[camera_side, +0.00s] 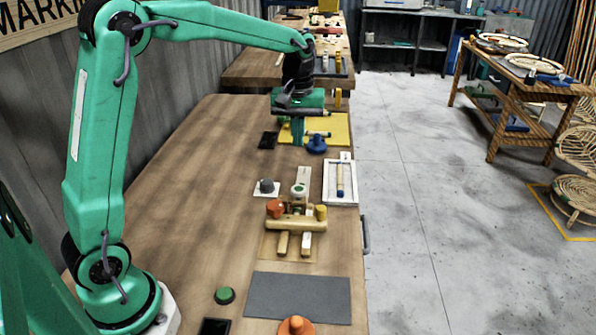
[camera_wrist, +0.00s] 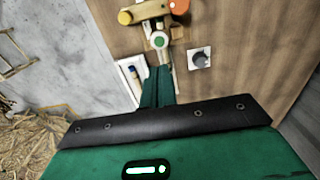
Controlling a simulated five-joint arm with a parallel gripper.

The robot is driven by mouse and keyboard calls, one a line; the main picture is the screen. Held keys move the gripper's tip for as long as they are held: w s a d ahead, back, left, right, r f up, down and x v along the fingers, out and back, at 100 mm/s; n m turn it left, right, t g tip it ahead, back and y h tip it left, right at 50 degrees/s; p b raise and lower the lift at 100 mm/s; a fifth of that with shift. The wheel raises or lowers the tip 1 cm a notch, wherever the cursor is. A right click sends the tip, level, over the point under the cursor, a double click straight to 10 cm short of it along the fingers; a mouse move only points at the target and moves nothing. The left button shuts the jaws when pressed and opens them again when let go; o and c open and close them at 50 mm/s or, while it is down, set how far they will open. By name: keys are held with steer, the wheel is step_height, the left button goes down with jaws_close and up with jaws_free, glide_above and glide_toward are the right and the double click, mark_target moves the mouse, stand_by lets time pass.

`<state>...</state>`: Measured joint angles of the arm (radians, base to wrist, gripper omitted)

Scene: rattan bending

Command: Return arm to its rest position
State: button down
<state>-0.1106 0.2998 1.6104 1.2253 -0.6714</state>
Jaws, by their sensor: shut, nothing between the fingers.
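My green arm reaches from the left over the wooden bench. My gripper (camera_side: 297,140) points down over the far part of the bench, near a yellow mat (camera_side: 340,128). Its fingers also show in the wrist view (camera_wrist: 157,78), closed together with nothing between them. A blue knob (camera_side: 317,144) stands just right of the fingers in the side view. I cannot tell whether the fingertips touch the surface. The wooden bending jig (camera_side: 296,224) stands nearer the side camera, with an orange knob (camera_side: 275,208) and a yellow knob (camera_side: 321,212).
A grey knob on a white plate (camera_side: 266,188) and a white tray holding a stick (camera_side: 340,183) flank the jig's far end. A dark grey mat (camera_side: 298,297), a green knob (camera_side: 225,295) and an orange knob (camera_side: 296,326) lie nearer. The bench's left half is clear.

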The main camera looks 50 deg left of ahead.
steer(key=s+d+r+m+t, duration=0.1)
steer(key=s+m+t, duration=0.1)
steer(key=s, duration=0.5)
steer(key=s+d+r+m+t, duration=0.1)
steer(key=s+m, duration=0.3)
steer(key=s, duration=0.4)
steer(key=s+d+r+m+t, duration=0.1)
steer(key=s+d+m+t, duration=0.1)
steer(key=s, duration=0.6)
steer(key=shift+s+d+m+t, duration=0.15)
steer(key=shift+d+m+t, duration=0.15)
steer(key=shift+d+m, duration=0.25)
stand_by(0.4)
